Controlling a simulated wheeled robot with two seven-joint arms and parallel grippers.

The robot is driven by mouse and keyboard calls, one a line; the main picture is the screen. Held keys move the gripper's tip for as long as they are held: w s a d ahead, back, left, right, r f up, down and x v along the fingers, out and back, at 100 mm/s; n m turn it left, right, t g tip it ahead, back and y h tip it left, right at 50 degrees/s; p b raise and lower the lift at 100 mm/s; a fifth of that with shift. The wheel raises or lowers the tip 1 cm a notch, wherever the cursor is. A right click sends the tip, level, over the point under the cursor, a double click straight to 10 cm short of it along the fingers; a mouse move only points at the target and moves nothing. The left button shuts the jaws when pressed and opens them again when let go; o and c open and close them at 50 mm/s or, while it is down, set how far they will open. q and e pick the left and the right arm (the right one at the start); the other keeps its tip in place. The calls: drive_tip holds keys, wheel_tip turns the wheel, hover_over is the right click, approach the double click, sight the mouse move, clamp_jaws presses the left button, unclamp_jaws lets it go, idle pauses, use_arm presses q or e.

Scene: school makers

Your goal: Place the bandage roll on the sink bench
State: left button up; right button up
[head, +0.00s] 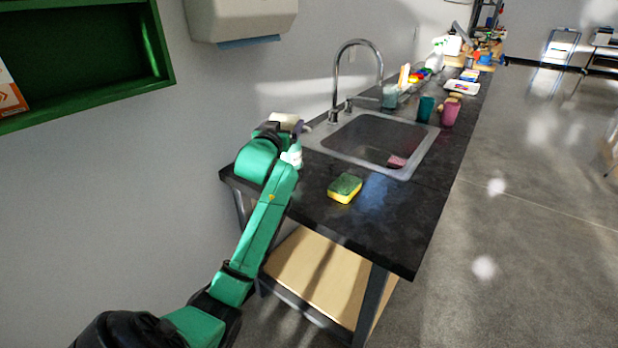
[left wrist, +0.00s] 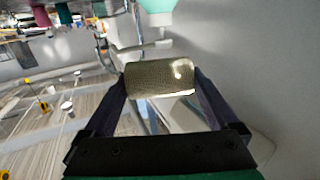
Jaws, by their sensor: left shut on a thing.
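My left gripper (head: 287,122) is over the back left part of the sink bench (head: 385,215), near the wall and left of the sink. In the left wrist view the left gripper (left wrist: 160,85) is shut on the bandage roll (left wrist: 160,78), a beige-olive cylinder held crosswise between the two dark fingers. In the head view the roll is mostly hidden by my green wrist, and I cannot clearly tell it from the gripper. The bench has a dark top. Whether the roll touches it cannot be told. My right gripper is not in view.
A white and pale-green bottle (head: 294,155) stands close to my left wrist. A yellow-green sponge (head: 344,188) lies on the bench front. The steel sink (head: 372,139) and tap (head: 357,45) are behind. A paper dispenser (head: 240,18) hangs above. The bench's front right corner is clear.

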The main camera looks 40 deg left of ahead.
use_arm(q)
drive_tip(key=f, duration=0.4)
drive_tip(key=s+f, duration=0.1)
drive_tip(key=shift+s+d+f+b, duration=0.1)
drive_tip(key=shift+d+f+b, duration=0.25)
drive_tip(key=shift+f+b, duration=0.05)
drive_tip(key=f, duration=0.3)
drive_tip(key=shift+w+f+b, duration=0.2)
drive_tip(key=shift+b, duration=0.1)
wheel_tip(320, 180, down, 8)
drive_tip(key=shift+a+r+b, duration=0.1)
drive_tip(key=shift+r+b, duration=0.05)
drive_tip(key=shift+b, duration=0.6)
drive_tip(key=shift+w+f, duration=0.1)
drive_tip(key=shift+f, duration=0.1)
drive_tip(key=shift+r, duration=0.1)
drive_tip(key=o, duration=1)
drive_tip(key=shift+c, duration=0.2)
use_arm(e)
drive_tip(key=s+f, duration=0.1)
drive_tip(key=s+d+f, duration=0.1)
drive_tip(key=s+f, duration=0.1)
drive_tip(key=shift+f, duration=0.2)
